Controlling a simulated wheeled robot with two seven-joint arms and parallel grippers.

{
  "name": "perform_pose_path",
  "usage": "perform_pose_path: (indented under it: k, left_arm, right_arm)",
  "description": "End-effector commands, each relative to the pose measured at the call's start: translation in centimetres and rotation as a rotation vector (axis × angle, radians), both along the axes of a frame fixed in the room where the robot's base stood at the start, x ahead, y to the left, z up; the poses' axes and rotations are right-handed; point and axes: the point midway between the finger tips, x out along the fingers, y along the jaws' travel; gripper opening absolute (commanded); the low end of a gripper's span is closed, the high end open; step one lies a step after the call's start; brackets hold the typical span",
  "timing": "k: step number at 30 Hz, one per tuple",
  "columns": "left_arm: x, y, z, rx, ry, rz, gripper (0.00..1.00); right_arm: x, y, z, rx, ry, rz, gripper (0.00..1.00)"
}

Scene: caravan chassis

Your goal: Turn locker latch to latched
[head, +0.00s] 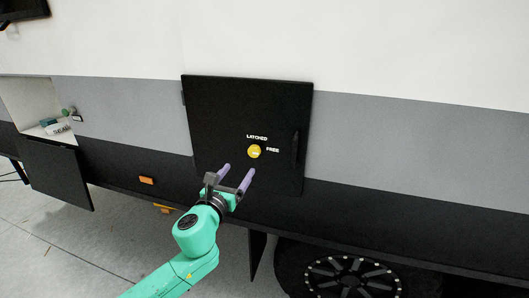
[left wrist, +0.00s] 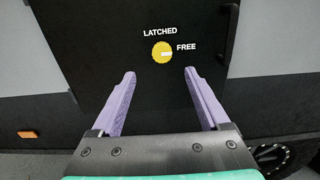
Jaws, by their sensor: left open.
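The locker latch (head: 254,151) is a round yellow knob on the black locker door (head: 215,110). In the left wrist view the latch (left wrist: 162,52) has a pale mark that points right, to the word FREE; the word LATCHED stands above it. The door looks closed. My left gripper (head: 238,171) is open and empty, its two purple fingers below the latch in the head view. In the left wrist view the fingertips (left wrist: 160,72) point up toward the latch, one to each side and apart from it. My right gripper is not in view.
A black bar handle (head: 295,149) stands out at the door's right side. At the left, an open compartment (head: 28,100) holds small items, with its black flap (head: 55,172) hanging down. A wheel (head: 352,277) is below at the right. Orange reflectors (head: 146,180) sit low on the wall.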

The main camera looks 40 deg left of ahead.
Motion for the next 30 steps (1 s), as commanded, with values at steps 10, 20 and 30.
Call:
perform_pose_path:
  k: [10, 20, 30]
  left_arm:
    - [7.6, 2.7, 0.3, -0.005, -0.003, 0.002, 0.79]
    - [10.8, 3.8, 0.0, -0.005, 0.000, -0.001, 0.79]
    - [10.8, 3.7, 0.0, -0.005, 0.000, -0.001, 0.18]
  right_arm:
    - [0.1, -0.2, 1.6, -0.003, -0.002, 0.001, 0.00]
    - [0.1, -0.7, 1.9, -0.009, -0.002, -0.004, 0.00]
    - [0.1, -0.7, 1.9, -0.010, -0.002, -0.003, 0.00]
